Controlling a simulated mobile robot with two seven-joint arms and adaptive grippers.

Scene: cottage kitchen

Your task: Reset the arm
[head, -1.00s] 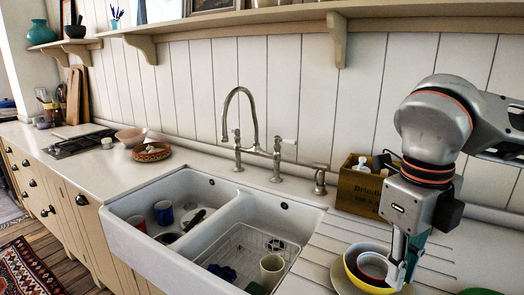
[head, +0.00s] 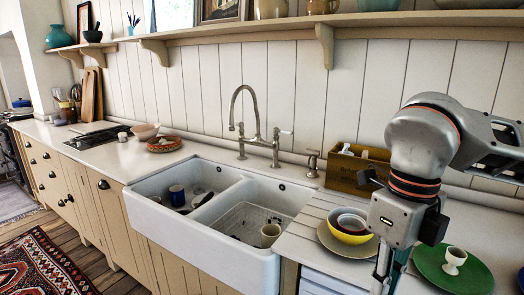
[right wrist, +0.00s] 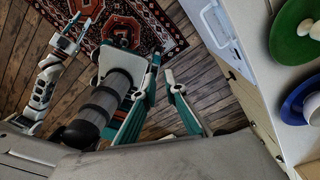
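My right gripper (right wrist: 162,66) hangs low in front of the counter, its teal fingers apart with only floor and rug between them. In the head view its arm comes in from the right and the fingertips are cut off at the bottom edge. My left gripper (right wrist: 79,24) shows at the upper left of the right wrist view, over the rug. Its fingers look apart and hold nothing visible. It is out of the head view.
A yellow bowl (head: 345,237) with a smaller bowl inside stands on a plate beside the double sink (head: 185,228). A green plate (head: 432,270) carries a white egg cup (head: 454,258). A wooden box (head: 350,172) stands behind. The rug (head: 45,268) and floor are open.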

